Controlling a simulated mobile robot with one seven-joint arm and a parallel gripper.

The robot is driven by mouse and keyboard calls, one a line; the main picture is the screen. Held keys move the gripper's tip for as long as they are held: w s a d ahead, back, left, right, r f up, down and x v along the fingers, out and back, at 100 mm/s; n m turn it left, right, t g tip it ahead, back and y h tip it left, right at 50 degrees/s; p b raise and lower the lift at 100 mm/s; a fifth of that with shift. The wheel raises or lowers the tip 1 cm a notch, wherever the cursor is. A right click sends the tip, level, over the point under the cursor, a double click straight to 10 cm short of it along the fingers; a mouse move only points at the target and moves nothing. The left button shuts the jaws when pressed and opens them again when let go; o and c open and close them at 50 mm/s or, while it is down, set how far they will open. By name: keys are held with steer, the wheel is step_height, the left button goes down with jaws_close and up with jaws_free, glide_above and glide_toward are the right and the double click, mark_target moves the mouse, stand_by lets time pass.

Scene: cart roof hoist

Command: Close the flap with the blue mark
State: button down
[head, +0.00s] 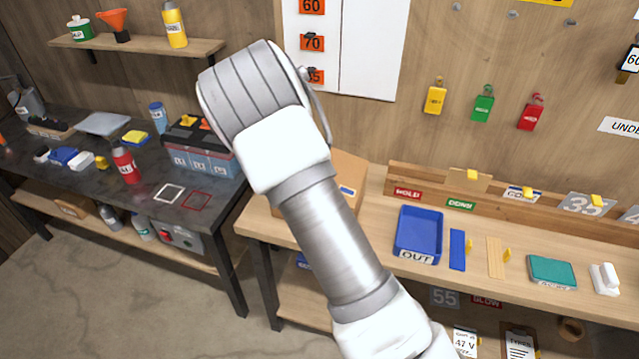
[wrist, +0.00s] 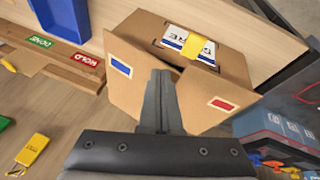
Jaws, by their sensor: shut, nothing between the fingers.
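A cardboard box (wrist: 232,68) fills the middle of the wrist view. Its flap with the blue mark (wrist: 121,67) stands open on the left. Its flap with the red mark (wrist: 221,104) stands open on the right. My gripper (wrist: 161,76) is shut and empty, its fingertips between the two flaps in the picture. I cannot tell whether they touch either flap. In the head view the box (head: 347,168) is partly hidden behind my arm, with a blue mark showing on its right part; my gripper is hidden there.
A white card with a yellow piece (wrist: 190,44) lies at the box top. A blue OUT tray (head: 418,232) stands right of the box on the wooden bench (head: 385,262). HOLD and DONE labels line the rail behind.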

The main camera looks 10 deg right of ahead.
steer(key=shift+w+a+f+b, duration=0.1)
steer(key=shift+a+f+b, duration=0.1)
steer(key=shift+f+b, duration=0.2)
steer(key=shift+w+a+f+b, duration=0.15)
steer(key=shift+f+b, duration=0.1)
steer(key=shift+f, duration=0.25)
steer(key=shift+s+d, duration=0.1)
